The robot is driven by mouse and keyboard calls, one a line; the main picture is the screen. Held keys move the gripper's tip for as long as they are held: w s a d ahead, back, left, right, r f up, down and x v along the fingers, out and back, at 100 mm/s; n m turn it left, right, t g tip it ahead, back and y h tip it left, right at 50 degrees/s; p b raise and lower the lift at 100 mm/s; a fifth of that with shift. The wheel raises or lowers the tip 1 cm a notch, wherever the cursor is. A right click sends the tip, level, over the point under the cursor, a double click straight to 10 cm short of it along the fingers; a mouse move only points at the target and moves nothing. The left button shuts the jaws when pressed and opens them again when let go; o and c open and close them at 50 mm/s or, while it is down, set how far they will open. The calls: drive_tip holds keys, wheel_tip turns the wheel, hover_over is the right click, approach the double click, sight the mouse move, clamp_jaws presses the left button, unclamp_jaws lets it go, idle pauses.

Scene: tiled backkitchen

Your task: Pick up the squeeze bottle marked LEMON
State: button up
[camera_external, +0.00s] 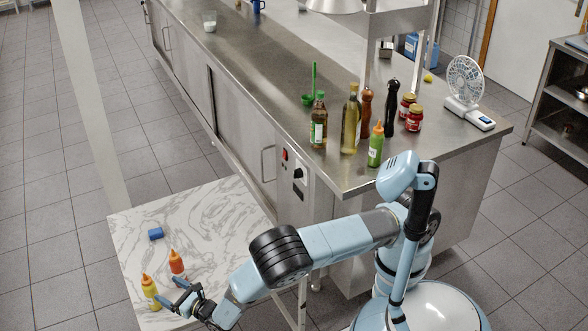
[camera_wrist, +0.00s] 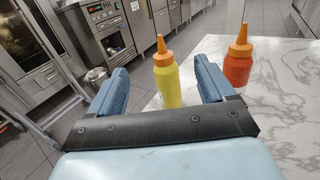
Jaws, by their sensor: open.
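A yellow squeeze bottle (camera_wrist: 166,82) with an orange nozzle stands upright on the marble table, seen between my two fingers in the wrist view. It also shows at the table's front in the external view (camera_external: 150,291). No LEMON lettering can be read on it. A red-orange squeeze bottle (camera_wrist: 238,62) with an orange nozzle stands just right of it, outside my right finger; it also shows in the external view (camera_external: 177,266). My gripper (camera_wrist: 165,84) is open and low beside the yellow bottle (camera_external: 172,300). I cannot tell whether a finger touches the bottle.
The steel counter (camera_external: 270,75) holds a green squeeze bottle (camera_external: 376,146), an oil bottle (camera_external: 350,120), jars, mills and a white fan (camera_external: 465,82).

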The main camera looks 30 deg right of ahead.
approach(147, 291)
drive_tip(key=f, duration=0.1)
drive_tip(key=d+f, duration=0.1)
drive_tip(key=f, duration=0.1)
drive_tip(key=d+f, duration=0.1)
drive_tip(key=shift+w+f, duration=0.25)
drive_tip(key=shift+w+a+f, duration=0.1)
drive_tip(key=shift+w+f, duration=0.05)
drive_tip(key=x, duration=1.3)
drive_tip(key=shift+w+a, duration=0.1)
drive_tip(key=shift+w, duration=0.15)
drive_tip(key=c, duration=1.2)
